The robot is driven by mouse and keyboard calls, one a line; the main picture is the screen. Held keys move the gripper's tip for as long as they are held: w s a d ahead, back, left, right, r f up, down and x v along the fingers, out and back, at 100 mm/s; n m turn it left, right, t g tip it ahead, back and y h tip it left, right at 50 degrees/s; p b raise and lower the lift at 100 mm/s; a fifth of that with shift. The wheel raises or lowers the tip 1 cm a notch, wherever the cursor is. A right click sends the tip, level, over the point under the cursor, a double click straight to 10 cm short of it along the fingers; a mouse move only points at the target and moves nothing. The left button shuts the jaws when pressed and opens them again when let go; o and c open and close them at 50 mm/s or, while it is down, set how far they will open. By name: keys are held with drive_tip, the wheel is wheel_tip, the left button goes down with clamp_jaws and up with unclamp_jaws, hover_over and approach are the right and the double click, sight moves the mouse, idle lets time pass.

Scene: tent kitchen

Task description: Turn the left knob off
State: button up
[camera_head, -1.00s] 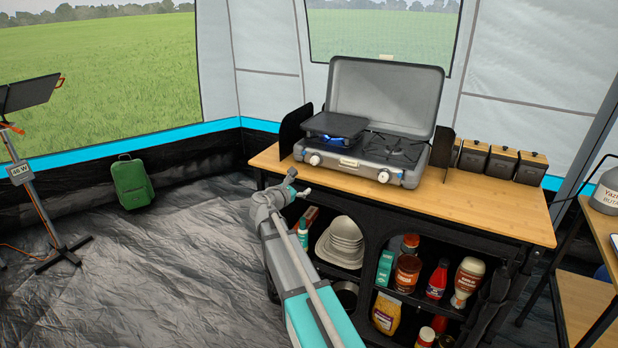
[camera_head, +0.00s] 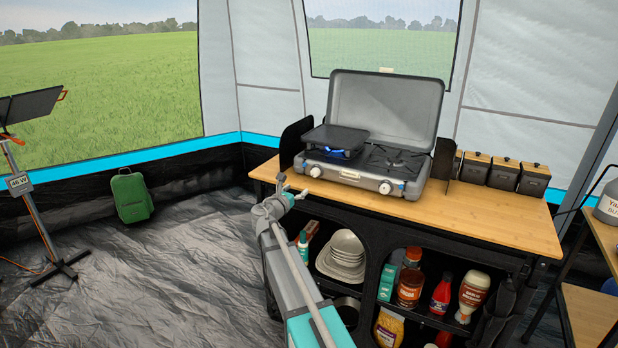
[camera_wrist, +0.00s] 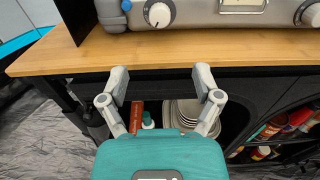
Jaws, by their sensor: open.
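The camp stove (camera_head: 365,170) stands on the wooden table top with its lid up. Its left knob (camera_head: 315,171) is white and round on the front panel, and a blue flame (camera_head: 345,154) shows under the black griddle above it. In the wrist view the left knob (camera_wrist: 159,14) is at the top, slightly left of centre. The right knob (camera_head: 386,188) is at the right of the panel. My gripper (camera_head: 292,189) is at the table's front left edge, short of the left knob. In the wrist view my gripper (camera_wrist: 160,75) is open and empty, its fingers below the table's front edge.
The wooden table top (camera_head: 470,220) has a bare strip before the stove. Shelves below hold plates (camera_head: 345,252) and several bottles. Black canisters (camera_head: 504,173) stand at the right. A black side guard (camera_head: 294,142) stands left of the stove.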

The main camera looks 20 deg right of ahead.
sight(314, 174)
drive_tip(key=x, duration=1.2)
drive_tip(key=shift+w+d, duration=0.2)
drive_tip(key=shift+w, duration=0.05)
